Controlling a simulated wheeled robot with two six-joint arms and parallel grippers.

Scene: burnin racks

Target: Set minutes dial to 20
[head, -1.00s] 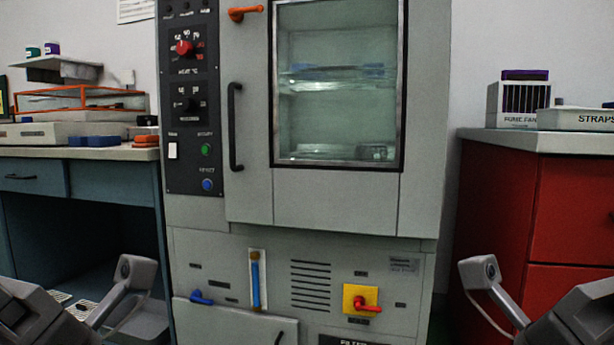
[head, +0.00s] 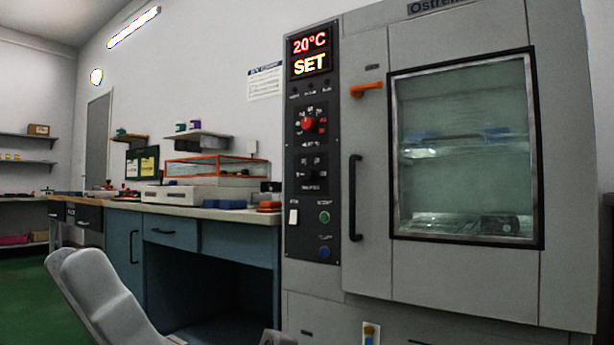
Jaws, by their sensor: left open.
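The minutes dial (head: 311,174) is the small black knob on the oven's dark control panel, below the red heat dial (head: 307,124). Its scale marks are too small to read, and I cannot tell where its pointer stands. The display (head: 309,53) at the panel's top reads 20°C and SET. Only a small part of my left gripper (head: 274,338) shows at the bottom edge, below the panel and well apart from the dial. It is open; its fingertips are not clear. My right gripper is out of view.
A white switch (head: 293,217), a green button (head: 324,217) and a blue button (head: 324,252) sit below the dial. The black door handle (head: 355,198) and orange latch (head: 366,89) stick out just right of the panel. A blue workbench (head: 172,231) stands left of the oven.

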